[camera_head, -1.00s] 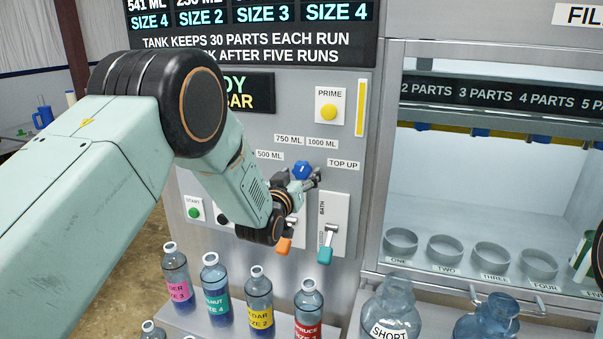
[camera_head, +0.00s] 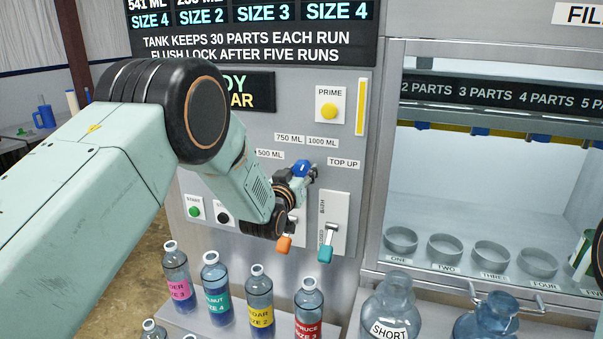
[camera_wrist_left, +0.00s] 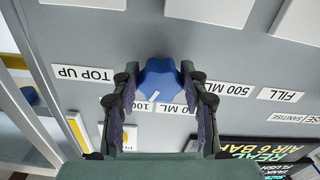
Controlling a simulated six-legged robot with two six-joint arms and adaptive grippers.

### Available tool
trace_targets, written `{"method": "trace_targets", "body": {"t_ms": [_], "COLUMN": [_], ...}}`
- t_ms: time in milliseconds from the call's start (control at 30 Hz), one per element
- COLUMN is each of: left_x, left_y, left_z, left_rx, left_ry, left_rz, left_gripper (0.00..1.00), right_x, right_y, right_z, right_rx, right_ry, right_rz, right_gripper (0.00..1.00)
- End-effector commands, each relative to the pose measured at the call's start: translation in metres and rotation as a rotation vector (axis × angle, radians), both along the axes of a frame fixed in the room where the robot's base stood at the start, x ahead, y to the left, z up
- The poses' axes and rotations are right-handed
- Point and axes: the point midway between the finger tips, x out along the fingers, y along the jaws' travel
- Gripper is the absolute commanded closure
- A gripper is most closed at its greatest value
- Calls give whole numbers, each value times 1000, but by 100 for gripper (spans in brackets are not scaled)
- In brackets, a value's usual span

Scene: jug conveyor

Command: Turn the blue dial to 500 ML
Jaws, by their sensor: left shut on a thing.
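The blue dial (camera_head: 300,168) is on the grey panel, below the 750 ML (camera_head: 289,138) and 1000 ML (camera_head: 322,142) labels. The 500 ML label (camera_head: 270,154) is up and to its left, and TOP UP (camera_head: 343,163) is to its right. My left gripper (camera_wrist_left: 160,92) is shut on the dial, one finger on each side, as the left wrist view shows.
Orange (camera_head: 284,243) and teal (camera_head: 325,254) lever handles are just below the gripper. The yellow PRIME button (camera_head: 329,111) is above. Several labelled bottles (camera_head: 260,305) stand on a ledge below, with clear jugs (camera_head: 389,304) to their right.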

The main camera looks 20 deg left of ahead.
Motion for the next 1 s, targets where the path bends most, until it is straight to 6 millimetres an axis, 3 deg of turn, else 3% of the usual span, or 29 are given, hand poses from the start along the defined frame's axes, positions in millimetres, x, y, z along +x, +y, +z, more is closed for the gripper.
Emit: {"method": "trace_targets", "body": {"t_ms": [167,467,1000], "left_x": [0,0,0], "left_y": [-1,-1,-2], "left_z": [1,2,2], "left_rx": [2,-45,-480], "left_ry": [-3,-3,10], "left_rz": [-3,-2,-1], "left_gripper": [87,88,88], "right_x": [0,0,0], "right_y": [0,0,0], "right_z": [0,-2,-15], "right_rx": [0,0,0], "right_ry": [0,0,0], "right_rz": [0,0,0], "right_gripper": [100,100,100]}}
